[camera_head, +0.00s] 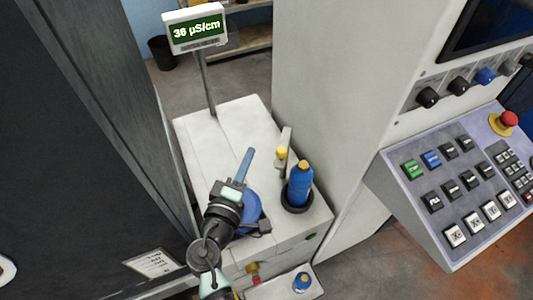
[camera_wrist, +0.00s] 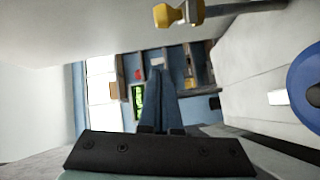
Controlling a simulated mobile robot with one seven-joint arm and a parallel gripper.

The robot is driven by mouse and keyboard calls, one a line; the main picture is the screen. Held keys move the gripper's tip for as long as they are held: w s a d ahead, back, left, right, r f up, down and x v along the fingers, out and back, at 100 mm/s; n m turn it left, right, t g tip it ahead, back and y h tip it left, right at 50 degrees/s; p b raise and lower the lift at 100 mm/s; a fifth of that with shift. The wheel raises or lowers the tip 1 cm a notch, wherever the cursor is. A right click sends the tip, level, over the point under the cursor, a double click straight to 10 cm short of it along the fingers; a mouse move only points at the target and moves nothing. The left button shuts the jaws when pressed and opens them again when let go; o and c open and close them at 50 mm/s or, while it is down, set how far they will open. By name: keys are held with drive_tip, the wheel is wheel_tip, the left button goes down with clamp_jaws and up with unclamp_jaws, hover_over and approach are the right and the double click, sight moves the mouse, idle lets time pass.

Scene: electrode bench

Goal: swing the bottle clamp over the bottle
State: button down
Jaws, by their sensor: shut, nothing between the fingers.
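The blue bottle (camera_head: 300,187) stands upright in a black round holder (camera_head: 297,207) at the right front of the white bench. The bottle clamp, a pale bar with a yellow knob (camera_head: 281,153), is just behind and left of the bottle, not over it. The knob (camera_wrist: 172,16) also shows at the top of the wrist view, with its bar running right. My gripper (camera_head: 250,152) is left of the clamp and apart from it. Its blue fingers (camera_wrist: 158,70) are together and hold nothing.
A blue round part (camera_head: 250,208) lies beside my wrist, partly hidden. A conductivity display (camera_head: 194,30) stands on a pole behind. A small blue bottle (camera_head: 301,282) is on a lower tray. A tall pale cabinet is right, a dark one left. The bench's back is clear.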

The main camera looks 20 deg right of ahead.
drive_tip(key=shift+s+d+f+p, duration=0.1)
drive_tip(key=shift+d+f+p, duration=0.1)
drive_tip(key=shift+d, duration=0.5)
drive_tip(key=shift+s+d+f+p, duration=0.15)
drive_tip(key=shift+d+p, duration=0.05)
drive_tip(key=shift+d, duration=0.55)
drive_tip(key=shift+s+d+f+p, duration=0.1)
drive_tip(key=shift+d+f+p, duration=0.1)
drive_tip(key=shift+d, duration=0.5)
